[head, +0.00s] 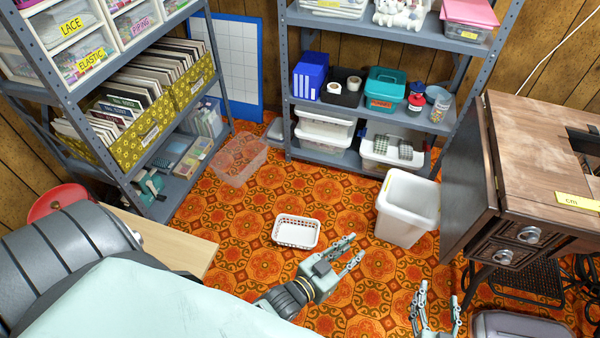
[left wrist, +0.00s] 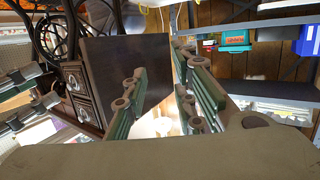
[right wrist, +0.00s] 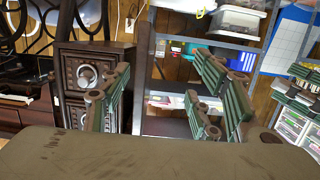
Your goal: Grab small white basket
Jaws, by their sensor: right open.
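The small white basket (head: 296,232) stands upright and empty on the orange patterned carpet, near the middle of the head view. My left gripper (head: 355,246) is to the right of the basket and a little nearer to me, apart from it. Its fingers are spread with nothing between them, and they also show spread in the left wrist view (left wrist: 165,95). My right gripper (head: 438,297) is open and empty, further right and nearer. Its fingers show apart in the right wrist view (right wrist: 165,95). I cannot make out the basket in either wrist view.
A tall white bin (head: 405,212) stands right of the basket, beside the wooden sewing cabinet (head: 535,150). A clear pinkish bin (head: 238,160) is behind left. A light wooden surface (head: 165,245) is at left. Metal shelves line the walls. Carpet around the basket is clear.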

